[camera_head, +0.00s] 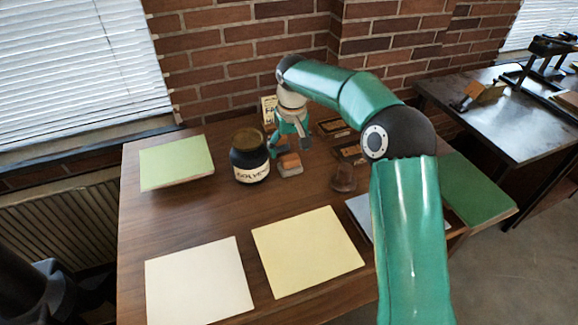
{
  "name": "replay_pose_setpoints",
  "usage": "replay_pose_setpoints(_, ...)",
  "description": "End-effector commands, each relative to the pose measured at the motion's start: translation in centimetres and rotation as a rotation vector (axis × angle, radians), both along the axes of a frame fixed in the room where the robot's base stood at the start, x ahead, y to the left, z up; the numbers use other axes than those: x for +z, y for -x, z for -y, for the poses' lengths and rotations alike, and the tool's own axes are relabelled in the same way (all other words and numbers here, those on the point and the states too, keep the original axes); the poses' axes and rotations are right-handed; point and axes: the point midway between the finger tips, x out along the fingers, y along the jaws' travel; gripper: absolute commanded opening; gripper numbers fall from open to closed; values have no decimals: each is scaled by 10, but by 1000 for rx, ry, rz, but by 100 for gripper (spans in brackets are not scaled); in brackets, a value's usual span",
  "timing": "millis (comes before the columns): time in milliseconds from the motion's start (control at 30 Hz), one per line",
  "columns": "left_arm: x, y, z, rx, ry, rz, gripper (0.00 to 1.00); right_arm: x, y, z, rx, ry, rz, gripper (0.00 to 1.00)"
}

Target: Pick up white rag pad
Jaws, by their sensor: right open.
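A small block with a whitish-grey lower part, which looks like the white rag pad (291,171), lies on the wooden table just right of the dark jar. An orange-brown piece (290,160) shows at its top; I cannot tell whether it is a separate pad. My right gripper (290,148) comes down over the far side of this block, with its fingers apart and pointing down. It looks empty, and I cannot tell whether a finger touches the block. My left gripper is not in view.
A dark solvent jar (249,157) stands close left of the gripper. A brown lump (343,178) and dark trays (335,127) lie to the right. Cream (199,283), yellow (307,250) and green (176,162) sheets lie on the table (215,215). A brick wall is behind.

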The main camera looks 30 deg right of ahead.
Motion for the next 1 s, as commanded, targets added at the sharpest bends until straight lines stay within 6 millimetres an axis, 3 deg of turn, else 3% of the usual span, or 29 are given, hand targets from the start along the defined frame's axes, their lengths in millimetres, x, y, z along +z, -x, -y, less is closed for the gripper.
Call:
replay_pose_setpoints(333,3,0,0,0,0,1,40,-26,-2,3,-4,-1,-2,80)
replay_pose_setpoints(600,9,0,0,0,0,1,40,-62,-6,7,-4,-1,-2,80)
replay_pose_setpoints(900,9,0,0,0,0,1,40,-68,-7,8,-5,0,1,80)
replay_pose_setpoints(1000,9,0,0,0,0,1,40,-68,-6,8,-5,0,1,65)
